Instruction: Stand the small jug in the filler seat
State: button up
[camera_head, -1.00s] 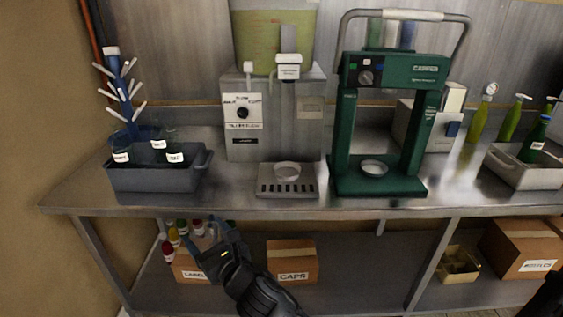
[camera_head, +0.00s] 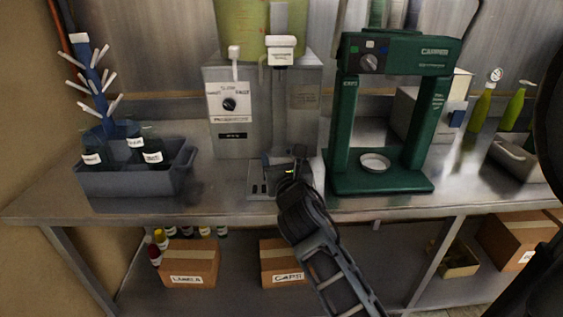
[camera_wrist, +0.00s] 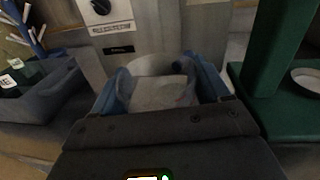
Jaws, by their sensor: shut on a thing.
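My gripper (camera_head: 281,162) is at the filler's slotted drip tray (camera_head: 258,187), in front of the grey filler (camera_head: 228,130) and below its white spout (camera_head: 281,47). In the wrist view its blue fingers (camera_wrist: 160,84) are shut on a pale, rounded, see-through vessel, the small jug (camera_wrist: 155,66), one finger on each side. The dark gripper body hides the jug's lower part. In the head view my gripper and arm cover the jug and most of the seat. I cannot tell whether the jug touches the seat.
The green capper (camera_head: 345,130) stands close on the right. A grey bin (camera_head: 130,183) with dark bottles and a blue drying tree (camera_head: 95,90) stand on the left. Boxes (camera_head: 283,262) sit on the shelf below. Bare bench lies between bin and filler.

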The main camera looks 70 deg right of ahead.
jog(key=shift+s+d+f+p+x, duration=0.15)
jog(key=shift+p+x, duration=0.25)
jog(key=shift+x, duration=1.4)
jog(key=shift+s+d+f+p+x, duration=0.1)
jog(key=shift+s+p+x, duration=0.25)
jog(key=shift+x, duration=1.5)
jog(key=shift+s+d+f+p+x, duration=0.1)
jog(key=shift+p+x, duration=0.35)
jog(key=shift+x, duration=1.35)
jog(key=shift+a+f, duration=0.1)
jog(key=shift+f, duration=0.05)
jog(key=shift+f, duration=1.15)
jog(key=o, duration=1)
jog(key=shift+r, duration=0.1)
jog(key=shift+a, duration=0.1)
jog(key=b+v, duration=0.1)
jog(key=v, duration=0.6)
jog(key=shift+a, duration=0.15)
jog(key=shift+s+a, duration=0.15)
